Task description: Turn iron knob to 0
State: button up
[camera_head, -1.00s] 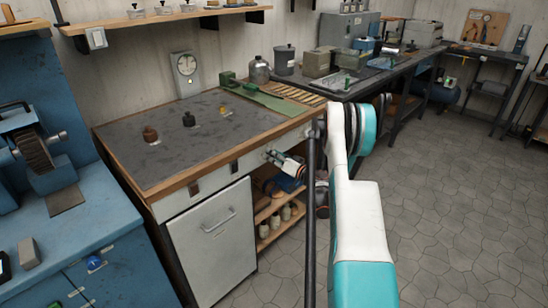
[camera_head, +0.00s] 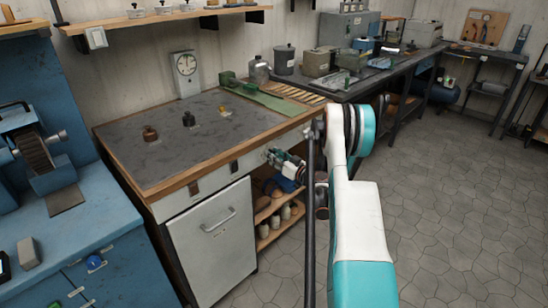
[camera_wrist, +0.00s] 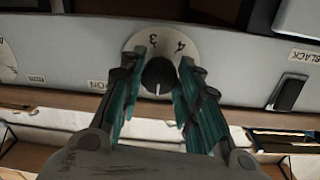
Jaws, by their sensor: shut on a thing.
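The iron knob (camera_wrist: 159,74) is a dark round knob on a pale dial plate (camera_wrist: 137,43) in the wrist view. The numbers 3 and 4 show upside down at the plate's upper edge, and a white mark on the knob points down in the picture. My gripper (camera_wrist: 162,62) has a teal-padded finger on each side of the knob and is shut on it. In the head view my gripper (camera_head: 283,161) is at the front panel of the bench (camera_head: 150,207), near its right end, and hides the knob there.
A second dial (camera_wrist: 6,60) is at the left edge of the wrist view. A black switch (camera_wrist: 288,93) sits right of the knob, below a BLACK label. Open shelves (camera_head: 262,212) with bottles lie below my gripper. Floor to the right is clear.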

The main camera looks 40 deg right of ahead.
jog(key=shift+f, duration=0.1)
jog(key=o, duration=1.1)
jog(key=shift+c, duration=0.2)
jog(key=s, duration=0.7)
jog(key=shift+s+d, duration=0.15)
jog(key=shift+s, duration=0.15)
